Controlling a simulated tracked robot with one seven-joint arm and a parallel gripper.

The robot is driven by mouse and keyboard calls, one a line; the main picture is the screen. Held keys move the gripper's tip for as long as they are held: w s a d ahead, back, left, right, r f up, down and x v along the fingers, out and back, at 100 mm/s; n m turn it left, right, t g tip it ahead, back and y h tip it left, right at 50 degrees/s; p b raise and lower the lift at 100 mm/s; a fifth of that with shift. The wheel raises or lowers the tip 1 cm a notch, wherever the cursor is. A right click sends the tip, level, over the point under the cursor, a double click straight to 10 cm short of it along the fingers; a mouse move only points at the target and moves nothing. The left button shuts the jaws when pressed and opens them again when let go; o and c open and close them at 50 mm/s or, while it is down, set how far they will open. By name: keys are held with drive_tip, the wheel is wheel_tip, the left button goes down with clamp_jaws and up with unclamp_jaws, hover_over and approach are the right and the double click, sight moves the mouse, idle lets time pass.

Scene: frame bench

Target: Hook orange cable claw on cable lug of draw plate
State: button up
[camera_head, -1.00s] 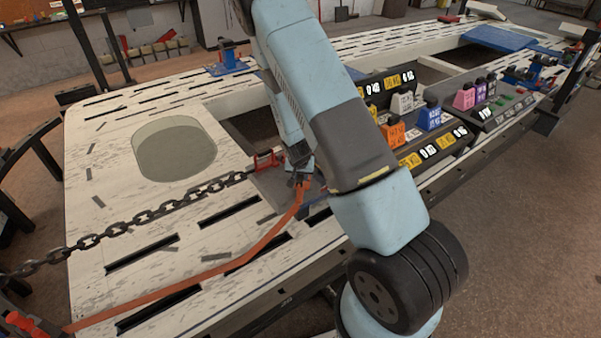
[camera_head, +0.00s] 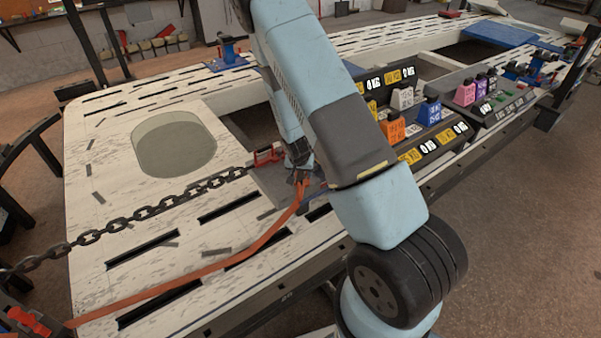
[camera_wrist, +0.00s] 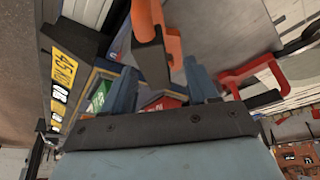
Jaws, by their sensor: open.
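My gripper (camera_head: 300,178) is low over the frame bench, and my arm partly hides it in the head view. In the wrist view its two blue fingers (camera_wrist: 160,85) stand apart. The orange cable claw (camera_wrist: 150,55), with dark metal parts, shows between and beyond the fingers; I cannot tell whether it touches them. Its orange strap (camera_head: 230,262) runs from the lower left of the bench to my gripper. A grey plate (camera_wrist: 215,25), apparently the draw plate, lies beside the claw. I cannot make out the cable lug clearly.
A red claw (camera_head: 266,156) on a dark chain (camera_head: 140,213) is at the plate's left side; it also shows in the wrist view (camera_wrist: 258,76). Coloured weight blocks and number panels (camera_head: 432,148) stand to the right of my arm. The bench (camera_head: 100,240) has slots and openings.

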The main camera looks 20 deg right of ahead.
drive_tip(key=v, duration=1.3)
drive_tip(key=shift+s+r, duration=0.2)
drive_tip(key=shift+r, duration=0.1)
drive_tip(key=shift+a+r, duration=0.1)
drive_tip(key=s+r+n+y, duration=0.1)
drive_tip(key=s+r, duration=0.4)
drive_tip(key=r, duration=0.7)
drive_tip(key=s+r+n+y, duration=0.1)
drive_tip(key=s+r, duration=0.4)
drive_tip(key=r, duration=0.7)
drive_tip(key=s+r+n, duration=0.1)
drive_tip(key=s+r, duration=0.5)
drive_tip(key=s, duration=0.3)
drive_tip(key=s+r+n+t, duration=0.1)
drive_tip(key=s+r+n, duration=0.1)
drive_tip(key=s+r, duration=0.4)
drive_tip(key=s, duration=0.3)
drive_tip(key=shift+s+d+t, duration=0.3)
